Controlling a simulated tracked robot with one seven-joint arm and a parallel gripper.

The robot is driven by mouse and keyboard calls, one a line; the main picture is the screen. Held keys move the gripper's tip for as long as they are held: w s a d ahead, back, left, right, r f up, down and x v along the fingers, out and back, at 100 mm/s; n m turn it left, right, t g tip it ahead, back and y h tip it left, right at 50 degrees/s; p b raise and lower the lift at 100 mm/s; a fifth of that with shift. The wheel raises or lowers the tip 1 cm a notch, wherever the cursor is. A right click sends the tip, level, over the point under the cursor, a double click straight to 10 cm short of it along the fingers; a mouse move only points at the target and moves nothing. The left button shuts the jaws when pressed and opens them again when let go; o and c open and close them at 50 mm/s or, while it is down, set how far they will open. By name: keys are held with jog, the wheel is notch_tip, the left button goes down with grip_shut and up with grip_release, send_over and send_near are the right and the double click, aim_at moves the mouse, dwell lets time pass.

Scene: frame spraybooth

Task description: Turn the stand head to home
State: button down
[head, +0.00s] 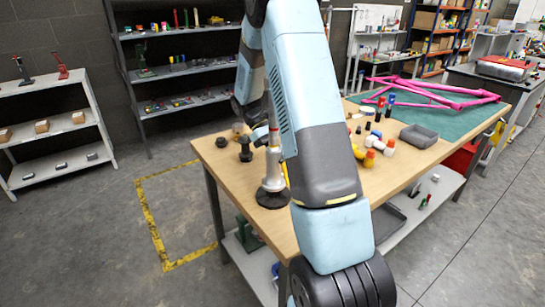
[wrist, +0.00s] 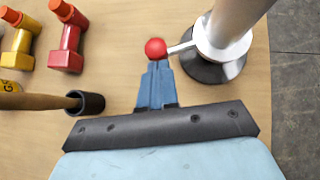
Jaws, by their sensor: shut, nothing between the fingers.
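The stand is a silver upright post (head: 272,172) on a round black base near the left end of the wooden table. In the wrist view the post (wrist: 234,22) rises at the upper right from its silver collar and dark base (wrist: 213,68). A thin silver lever sticks out left from the collar and ends in a red ball knob (wrist: 155,48). My gripper (wrist: 158,66) is shut and empty, its blue fingertips right at the knob's near side; I cannot tell whether they touch. The top of the stand is outside the wrist view.
A black-ended tool with a wooden handle (wrist: 40,101) lies left of my gripper. Red (wrist: 66,38) and yellow (wrist: 17,40) pieces lie beyond it. Dark fittings (head: 245,150) stand left of the post.

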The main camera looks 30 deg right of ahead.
jog(key=shift+s+d+m+g+y, duration=0.15)
jog(key=shift+s+d+m+y, duration=0.4)
jog(key=shift+m, duration=0.2)
jog(key=shift+s+d+m+g+y, duration=0.15)
jog(key=shift+s+d+m+y, duration=0.25)
jog(key=shift+m+y, duration=0.3)
jog(key=shift+s+d+m+y, duration=0.3)
jog(key=shift+s+m+y, duration=0.15)
jog(key=shift+m, duration=0.2)
jog(key=shift+s, duration=0.1)
jog(key=v, duration=1.4)
jog(key=shift+f, duration=0.1)
